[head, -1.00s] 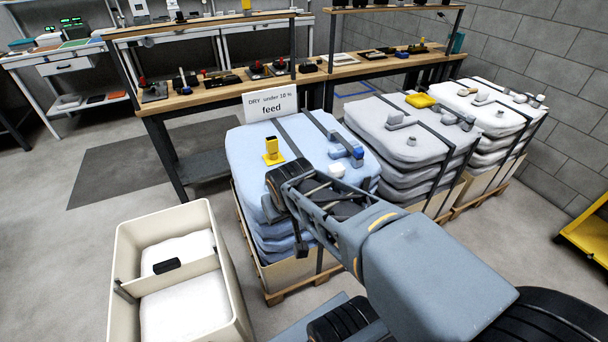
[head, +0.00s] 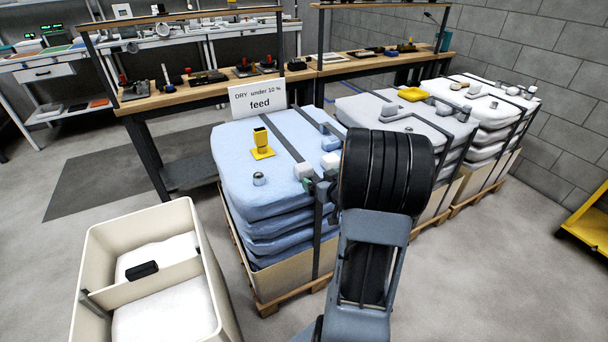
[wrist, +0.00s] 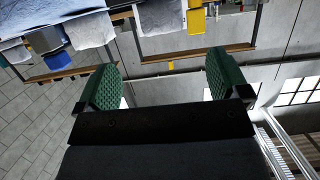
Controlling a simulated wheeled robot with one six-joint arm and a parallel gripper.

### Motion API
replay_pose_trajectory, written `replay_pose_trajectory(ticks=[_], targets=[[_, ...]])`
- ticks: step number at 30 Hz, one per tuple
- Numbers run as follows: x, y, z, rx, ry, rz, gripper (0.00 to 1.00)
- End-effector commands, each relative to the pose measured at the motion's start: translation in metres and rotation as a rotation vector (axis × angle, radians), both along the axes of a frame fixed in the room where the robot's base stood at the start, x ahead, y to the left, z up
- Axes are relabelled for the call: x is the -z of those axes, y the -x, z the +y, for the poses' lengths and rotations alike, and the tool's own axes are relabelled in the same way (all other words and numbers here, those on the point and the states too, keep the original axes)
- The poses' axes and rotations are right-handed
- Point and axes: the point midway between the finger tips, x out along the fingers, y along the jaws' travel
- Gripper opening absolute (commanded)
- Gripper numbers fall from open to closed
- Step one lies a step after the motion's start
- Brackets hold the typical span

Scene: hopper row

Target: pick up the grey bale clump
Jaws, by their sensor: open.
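The middle stack is the grey bale (head: 375,105), strapped with dark bands on a pallet. A grey lump (head: 388,111) lies on its top towards the left, and smaller pale lumps lie farther right; I cannot tell which is the clump. My arm hides the bale's near left part.
A yellow piece (head: 413,94) lies on the grey bale. A cream bin (head: 85,250) stands front left. Open floor lies at right.

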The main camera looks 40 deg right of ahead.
Motion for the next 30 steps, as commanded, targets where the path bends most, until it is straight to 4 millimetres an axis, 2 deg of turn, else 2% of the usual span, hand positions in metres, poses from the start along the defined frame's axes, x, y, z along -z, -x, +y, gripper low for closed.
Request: replay_pose_trajectory(ticks=[3,9,17,25,30], targets=[[0.008,-0.022,-0.002,-0.005,0.001,-0.001,0.94],[0.016,-0.048,-0.006,-0.003,0.001,0.000,0.94],[0.020,-0.062,-0.007,-0.002,0.001,0.001,0.94],[0.033,-0.095,-0.010,-0.002,0.001,0.001,0.94],[0.036,-0.106,-0.012,-0.001,0.002,0.000,0.94]])
